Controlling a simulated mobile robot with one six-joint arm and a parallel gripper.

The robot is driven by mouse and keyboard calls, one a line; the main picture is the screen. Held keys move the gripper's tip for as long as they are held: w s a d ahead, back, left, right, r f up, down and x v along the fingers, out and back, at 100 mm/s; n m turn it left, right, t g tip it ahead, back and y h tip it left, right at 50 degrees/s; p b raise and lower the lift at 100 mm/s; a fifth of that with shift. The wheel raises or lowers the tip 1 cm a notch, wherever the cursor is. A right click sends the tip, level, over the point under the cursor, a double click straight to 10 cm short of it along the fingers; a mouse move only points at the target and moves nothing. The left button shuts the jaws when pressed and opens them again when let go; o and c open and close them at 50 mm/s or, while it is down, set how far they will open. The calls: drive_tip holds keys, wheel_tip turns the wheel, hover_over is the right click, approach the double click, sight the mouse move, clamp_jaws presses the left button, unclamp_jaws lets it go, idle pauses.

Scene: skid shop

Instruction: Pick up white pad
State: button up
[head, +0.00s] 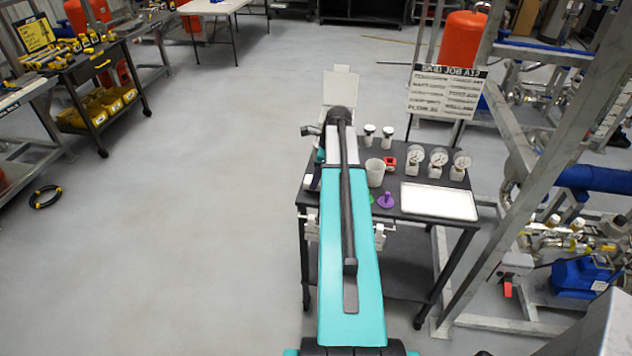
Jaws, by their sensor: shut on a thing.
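The white pad (308,181) is a small pale block at the left edge of the dark work table (421,226). Only part of it shows, beside my arm. My gripper (314,179) is a dark shape mostly hidden by my teal arm, pointing down at that edge. It is shut on the white pad. The fingertips are too small and covered to see clearly, and I cannot tell whether the pad still touches the table top.
On the table stand several gauges (438,160), a white cup (374,172), a purple piece (387,200) and a white tray (439,201). A sign (446,92) rises behind. A metal pipe frame (500,160) borders the right.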

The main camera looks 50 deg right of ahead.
drive_tip(key=shift+r+b, duration=0.3)
drive_tip(key=shift+r, duration=0.35)
drive_tip(key=shift+s+r, duration=0.25)
drive_tip(key=shift+s, duration=0.05)
drive_tip(key=s+a+r+b, duration=0.1)
drive_tip(key=s+b, duration=0.3)
drive_tip(key=s, duration=1.1)
drive_tip(key=shift+s+a+r, duration=0.15)
drive_tip(key=shift+a+r, duration=0.1)
drive_tip(key=shift+a, duration=0.45)
